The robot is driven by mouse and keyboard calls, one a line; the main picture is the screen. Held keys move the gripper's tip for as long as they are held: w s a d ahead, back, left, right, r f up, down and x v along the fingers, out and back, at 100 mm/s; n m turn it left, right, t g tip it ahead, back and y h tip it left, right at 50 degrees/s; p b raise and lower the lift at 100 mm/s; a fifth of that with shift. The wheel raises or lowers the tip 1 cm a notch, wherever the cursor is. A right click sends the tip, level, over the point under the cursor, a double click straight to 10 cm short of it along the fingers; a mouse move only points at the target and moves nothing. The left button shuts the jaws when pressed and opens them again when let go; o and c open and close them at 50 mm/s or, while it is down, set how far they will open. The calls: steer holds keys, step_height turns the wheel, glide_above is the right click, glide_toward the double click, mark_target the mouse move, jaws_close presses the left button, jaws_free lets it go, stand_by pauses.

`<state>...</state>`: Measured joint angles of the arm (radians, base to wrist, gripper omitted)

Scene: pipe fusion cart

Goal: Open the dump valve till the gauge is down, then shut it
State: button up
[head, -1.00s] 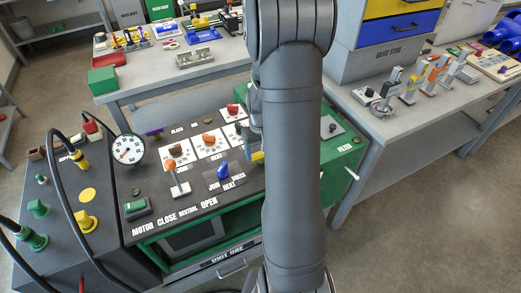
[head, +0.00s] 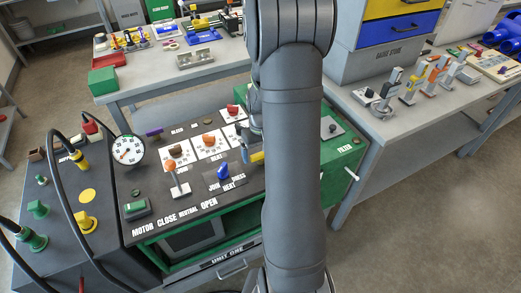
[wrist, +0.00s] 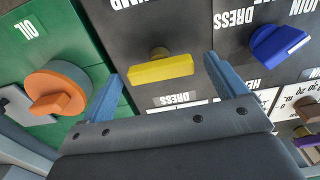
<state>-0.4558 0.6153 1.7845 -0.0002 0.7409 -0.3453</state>
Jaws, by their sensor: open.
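The round white gauge (head: 128,149) stands at the left of the dark control panel; its needle is too small to read. The handle also shows in the head view (head: 257,156), partly hidden by my arm. I cannot tell whether the fingers touch it. A purple handle (head: 154,132) sits at the panel's back, right of the gauge.
A blue handle (wrist: 280,46) is right of the yellow one in the wrist view. An orange round knob (wrist: 58,88) by the OIL label is left. An orange-topped lever (head: 174,175) stands at the panel front. Hoses (head: 62,185) arch at the left.

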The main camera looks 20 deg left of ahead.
steer(key=shift+r, duration=0.1)
step_height(320, 180, up, 17)
steer(key=shift+r, duration=0.15)
stand_by(0.6)
step_height(320, 180, down, 18)
steer(key=shift+r, duration=0.2)
stand_by(0.4)
